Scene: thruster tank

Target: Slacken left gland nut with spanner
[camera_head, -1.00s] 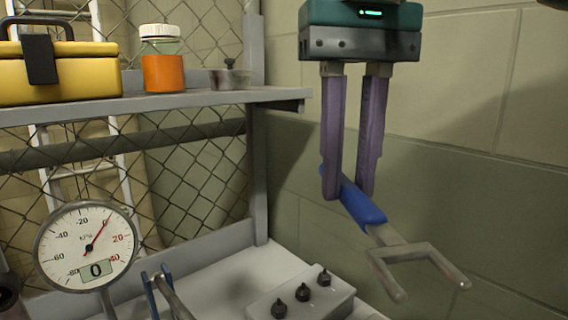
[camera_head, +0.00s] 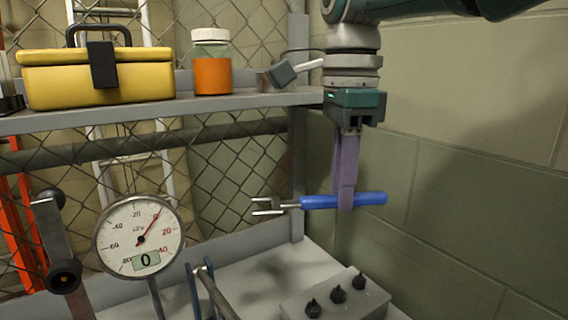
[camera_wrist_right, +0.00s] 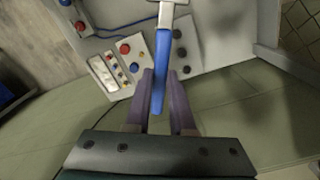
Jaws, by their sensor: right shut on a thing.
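My right gripper (camera_head: 347,203) is shut on the blue handle of the spanner (camera_head: 322,201). It holds the spanner level in the air, above the bench, with the grey open-ended jaw pointing left in the head view. In the right wrist view the gripper's purple fingers (camera_wrist_right: 160,98) are around the blue handle (camera_wrist_right: 161,70), and the grey head reaches the top edge. The spanner touches nothing else that I can see. I cannot make out a gland nut for certain in either view. My left gripper is not in view.
A round pressure gauge (camera_head: 139,236) stands at the lower left. A grey box with several black knobs (camera_head: 338,297) sits on the bench below the spanner. The shelf (camera_head: 250,101) carries a yellow toolbox (camera_head: 97,77) and an orange-filled jar (camera_head: 212,62). A block wall is at right.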

